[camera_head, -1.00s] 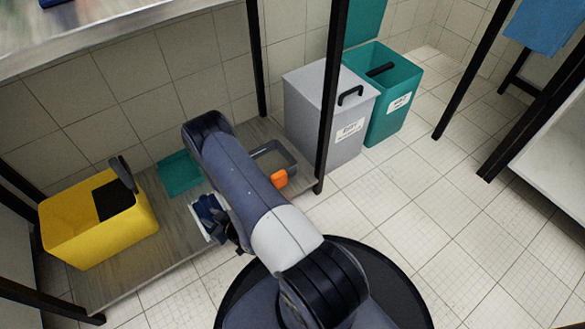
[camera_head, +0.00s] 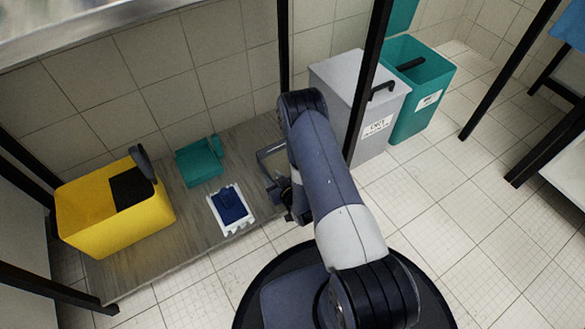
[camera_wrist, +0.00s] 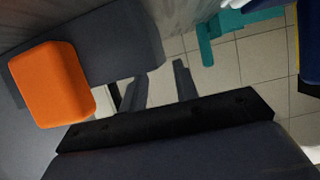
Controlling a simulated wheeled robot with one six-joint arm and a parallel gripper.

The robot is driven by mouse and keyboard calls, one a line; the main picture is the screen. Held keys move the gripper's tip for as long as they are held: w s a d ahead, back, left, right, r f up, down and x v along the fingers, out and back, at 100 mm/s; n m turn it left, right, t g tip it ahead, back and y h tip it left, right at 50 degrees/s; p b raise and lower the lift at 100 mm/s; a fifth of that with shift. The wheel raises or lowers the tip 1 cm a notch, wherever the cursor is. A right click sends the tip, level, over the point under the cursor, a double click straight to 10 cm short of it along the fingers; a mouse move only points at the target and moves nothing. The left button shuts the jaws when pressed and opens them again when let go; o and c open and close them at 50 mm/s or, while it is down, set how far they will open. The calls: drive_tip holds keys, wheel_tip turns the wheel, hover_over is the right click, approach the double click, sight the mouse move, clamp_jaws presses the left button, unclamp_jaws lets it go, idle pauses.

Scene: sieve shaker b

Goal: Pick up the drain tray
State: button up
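A dark grey tray (camera_head: 268,153) lies on the lower shelf in the head view, mostly hidden behind my arm. In the wrist view, a dark grey body (camera_wrist: 100,45) with an orange block (camera_wrist: 52,84) on it fills the left side and looks like this tray. A teal tray (camera_head: 200,163) lies to its left on the shelf; no label shows which one is the drain tray. My gripper (camera_wrist: 160,88) has its two fingers apart with nothing seen between them. It is close beside the grey body; contact cannot be told. In the head view my gripper (camera_head: 281,196) is partly hidden by my arm.
A white rack with a blue piece (camera_head: 231,206) lies on the shelf (camera_head: 190,225) left of my gripper. A yellow bin (camera_head: 110,215) stands at the left end.

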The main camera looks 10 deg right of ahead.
sight(268, 173)
drive_tip(key=b+x, duration=0.2)
drive_tip(key=x, duration=0.3)
drive_tip(key=shift+c, duration=0.3)
clamp_jaws()
